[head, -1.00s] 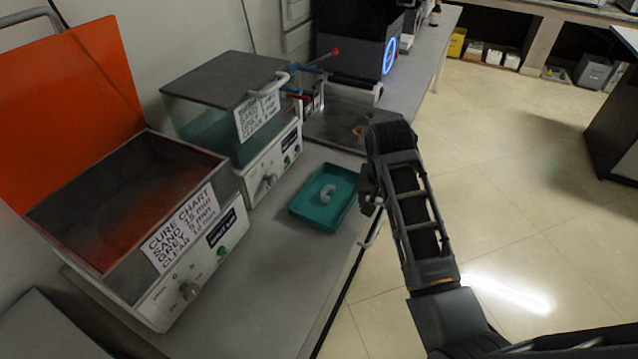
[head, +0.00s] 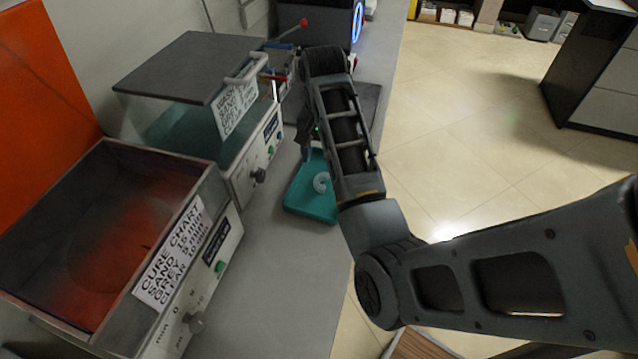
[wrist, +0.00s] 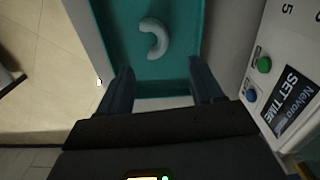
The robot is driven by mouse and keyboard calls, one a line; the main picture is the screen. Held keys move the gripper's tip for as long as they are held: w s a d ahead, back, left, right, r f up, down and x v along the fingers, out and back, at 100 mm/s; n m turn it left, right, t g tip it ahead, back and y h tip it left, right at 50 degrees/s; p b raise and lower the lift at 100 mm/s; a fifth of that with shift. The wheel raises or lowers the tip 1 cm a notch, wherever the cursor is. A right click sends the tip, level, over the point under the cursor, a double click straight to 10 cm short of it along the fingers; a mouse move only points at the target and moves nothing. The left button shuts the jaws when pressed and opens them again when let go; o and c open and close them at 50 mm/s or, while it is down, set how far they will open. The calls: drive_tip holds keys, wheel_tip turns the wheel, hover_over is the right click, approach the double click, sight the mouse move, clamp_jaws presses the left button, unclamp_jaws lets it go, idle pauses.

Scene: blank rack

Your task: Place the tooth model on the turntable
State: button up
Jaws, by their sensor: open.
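The tooth model (head: 321,182) is a pale grey horseshoe-shaped arch lying in a teal tray (head: 303,202) on the bench. My arm partly covers the tray in the head view. In the wrist view the tooth model (wrist: 154,40) lies in the tray (wrist: 118,28), ahead of my gripper (wrist: 161,76). The gripper's two fingers are apart with nothing between them, near the tray's near edge. The tooth model is beyond the fingertips, untouched. I cannot make out a turntable; the open orange-lidded cure box (head: 223,215) shows a dim reddish inside.
Bare bench (head: 265,290) lies in front of the tray. Open floor is to the right.

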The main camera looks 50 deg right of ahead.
sight(322, 174)
drive_tip(key=f, duration=0.5)
drive_tip(key=shift+s+a, duration=0.2)
drive_tip(key=shift+a, duration=0.15)
drive_tip(key=shift+b, duration=0.3)
drive_tip(key=c, duration=1.2)
drive_tip(key=shift+r, duration=0.15)
